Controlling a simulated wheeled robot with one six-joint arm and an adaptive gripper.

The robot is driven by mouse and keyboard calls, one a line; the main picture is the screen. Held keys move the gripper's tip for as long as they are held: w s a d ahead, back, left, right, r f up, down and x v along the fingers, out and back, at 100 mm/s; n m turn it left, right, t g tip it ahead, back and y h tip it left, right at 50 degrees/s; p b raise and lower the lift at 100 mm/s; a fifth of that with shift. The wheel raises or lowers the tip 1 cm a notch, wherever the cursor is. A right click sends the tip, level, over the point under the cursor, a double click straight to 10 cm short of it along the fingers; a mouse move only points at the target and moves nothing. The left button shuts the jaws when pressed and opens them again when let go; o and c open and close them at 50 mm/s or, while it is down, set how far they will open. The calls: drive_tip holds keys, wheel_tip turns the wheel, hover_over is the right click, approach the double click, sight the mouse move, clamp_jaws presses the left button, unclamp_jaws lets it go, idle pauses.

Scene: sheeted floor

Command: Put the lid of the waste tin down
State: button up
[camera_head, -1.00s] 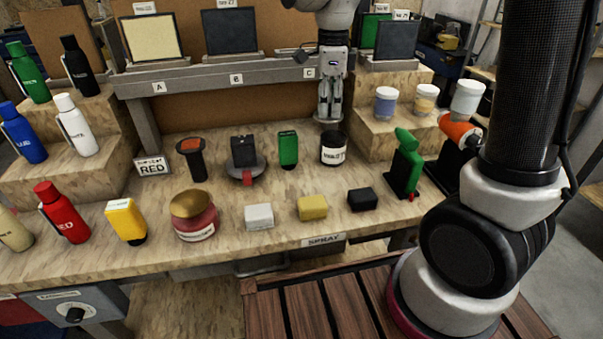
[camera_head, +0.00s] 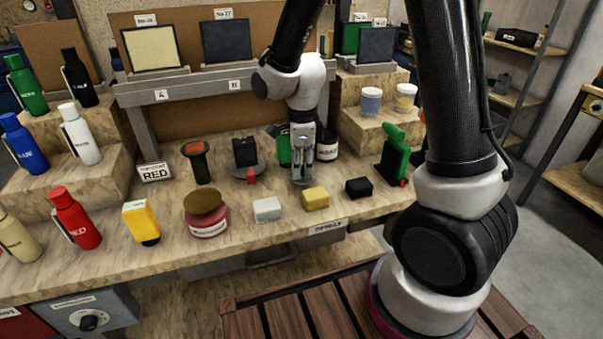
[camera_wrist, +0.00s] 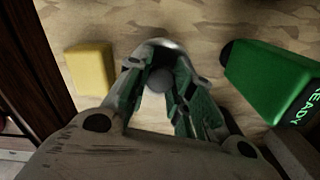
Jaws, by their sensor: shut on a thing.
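The waste tin (camera_head: 327,148) is a dark cylinder with a white label. It stands upright on the bench just behind and to the right of my gripper. My gripper (camera_head: 302,178) points down in front of the tin, close to the bench top. It is shut on the lid, which shows as a grey round piece (camera_wrist: 160,78) between the fingers in the wrist view. The fingers hide most of the lid. I cannot tell whether the lid touches the bench.
A yellow block (camera_head: 315,198) lies just in front of my gripper, with a white block (camera_head: 267,209) and a black block (camera_head: 358,187) nearby. A green item (camera_head: 284,149) stands close behind; it also shows in the wrist view (camera_wrist: 268,80). A green stand (camera_head: 394,155) is at right.

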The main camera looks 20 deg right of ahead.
sight(302, 167)
drive_tip(key=shift+f, duration=0.95)
drive_tip(key=shift+f, duration=0.15)
drive_tip(key=o, duration=0.8)
wheel_tip(302, 167, up, 12)
drive_tip(key=r, duration=0.1)
drive_tip(key=s+d+r+n+t, duration=0.2)
drive_tip(key=s+d+r+n, duration=0.3)
drive_tip(key=s+d+n, duration=0.2)
drive_tip(key=s+d+r+n+t, duration=0.2)
drive_tip(key=s+d+r+n, duration=0.3)
drive_tip(key=s+d+n, duration=0.3)
drive_tip(key=s+n, duration=0.4)
drive_tip(key=n, duration=0.2)
drive_tip(key=shift+r, duration=0.25)
